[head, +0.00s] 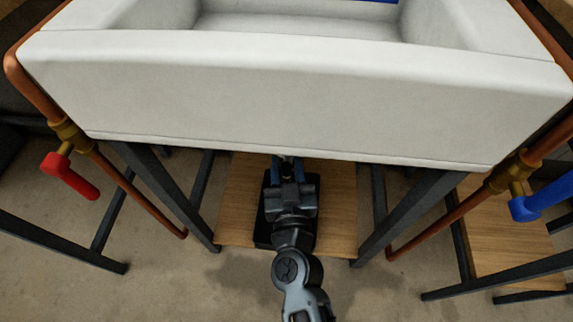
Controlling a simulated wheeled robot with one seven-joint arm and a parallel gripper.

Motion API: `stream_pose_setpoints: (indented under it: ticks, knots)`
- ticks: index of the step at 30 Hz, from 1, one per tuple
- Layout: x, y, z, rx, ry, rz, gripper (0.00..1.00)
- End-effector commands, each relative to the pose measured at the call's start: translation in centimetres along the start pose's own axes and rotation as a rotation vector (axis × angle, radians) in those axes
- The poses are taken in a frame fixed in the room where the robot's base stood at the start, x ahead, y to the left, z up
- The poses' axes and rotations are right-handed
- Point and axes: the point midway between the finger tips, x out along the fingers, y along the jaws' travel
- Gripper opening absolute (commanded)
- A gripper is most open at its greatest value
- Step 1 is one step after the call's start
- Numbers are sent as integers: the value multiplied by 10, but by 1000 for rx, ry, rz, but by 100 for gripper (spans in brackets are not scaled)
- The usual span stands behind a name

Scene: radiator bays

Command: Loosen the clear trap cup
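The clear trap cup does not show; the white sink's front hides whatever is under the basin. My gripper (287,169) is at the centre, reaching away from me under the lower front edge of the white sink (300,95). Its fingertips are partly cut off from view by that edge. I cannot tell whether they are open or shut, or whether they touch anything.
A black tray-like object (264,228) lies on the wooden shelf (338,215) beneath my gripper. Dark metal legs (165,185) stand on both sides. Copper pipes carry a red-handled valve (70,177) at left and a blue-handled valve (540,200) at right.

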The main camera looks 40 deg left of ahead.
Motion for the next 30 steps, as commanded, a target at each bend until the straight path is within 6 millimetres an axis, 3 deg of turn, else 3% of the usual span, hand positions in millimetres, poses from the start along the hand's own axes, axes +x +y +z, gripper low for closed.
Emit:
stream_pose_setpoints:
  ticks: [12, 30]
  knots:
    - [0, 0, 0, 0, 0, 0, 0]
    - [0, -3, -4, -1, -2, 35, 0]
